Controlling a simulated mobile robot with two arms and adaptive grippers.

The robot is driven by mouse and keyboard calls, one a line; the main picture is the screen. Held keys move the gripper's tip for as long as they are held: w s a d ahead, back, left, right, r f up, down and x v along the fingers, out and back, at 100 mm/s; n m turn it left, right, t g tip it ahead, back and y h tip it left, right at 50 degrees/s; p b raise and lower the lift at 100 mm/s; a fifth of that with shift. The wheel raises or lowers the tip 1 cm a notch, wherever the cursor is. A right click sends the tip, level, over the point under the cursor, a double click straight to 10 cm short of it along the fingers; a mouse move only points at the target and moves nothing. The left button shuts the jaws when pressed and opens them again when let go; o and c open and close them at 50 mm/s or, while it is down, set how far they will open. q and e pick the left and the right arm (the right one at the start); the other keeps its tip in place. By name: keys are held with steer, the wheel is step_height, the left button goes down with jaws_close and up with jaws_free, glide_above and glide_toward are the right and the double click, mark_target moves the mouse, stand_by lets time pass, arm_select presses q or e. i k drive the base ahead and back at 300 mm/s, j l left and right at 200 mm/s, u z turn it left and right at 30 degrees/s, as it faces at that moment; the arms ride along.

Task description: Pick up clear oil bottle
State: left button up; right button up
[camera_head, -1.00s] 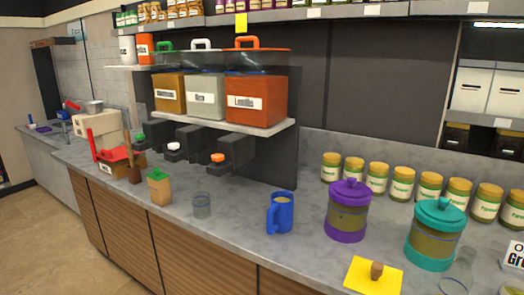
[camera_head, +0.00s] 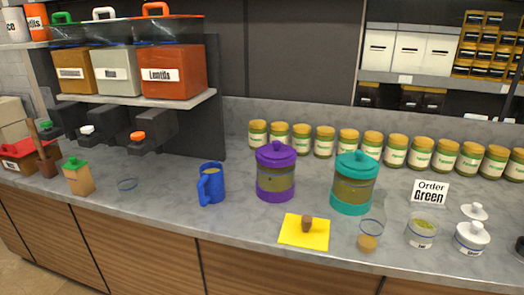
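A small clear glass vessel (camera_head: 370,228) with an amber-coloured base stands on the grey counter, right of a yellow square and in front of the teal-lidded jar. It looks like the clear oil bottle, but no label shows and I cannot be sure. A brown cork-like stopper (camera_head: 307,225) sits on the yellow square (camera_head: 292,235). Neither of my grippers is in view.
A blue mug (camera_head: 211,184), purple-lidded jar (camera_head: 276,172) and teal-lidded jar (camera_head: 354,183) stand on the counter (camera_head: 240,225). Several gold-lidded jars line the back. The front strip left of the yellow square is clear.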

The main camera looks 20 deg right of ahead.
mark_target(374, 217)
steer(key=z, duration=1.3)
